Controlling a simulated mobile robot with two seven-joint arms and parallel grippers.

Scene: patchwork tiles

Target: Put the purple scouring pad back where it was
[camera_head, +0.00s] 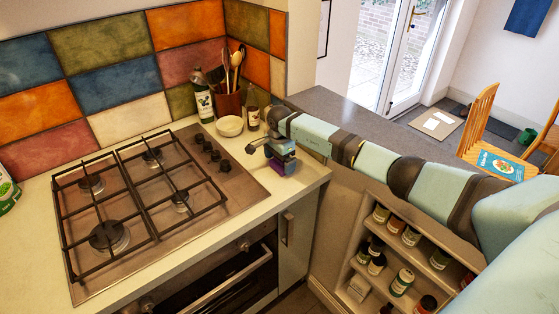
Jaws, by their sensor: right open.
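My right arm reaches in from the right, above the counter corner. My right gripper (283,162) points down at the counter, right of the hob and in front of the white bowl. It is open. The purple scouring pad (288,168) shows as a small purple patch at the fingertips, low at the counter surface. The fingers partly hide it, and I cannot tell whether they touch it. My left gripper is not in view.
A gas hob (140,205) fills the left of the counter. A white bowl (230,126), a dark bottle (253,117), a utensil pot (229,104) and a labelled bottle (204,100) stand at the back. Open shelves with jars (402,281) lie below my arm.

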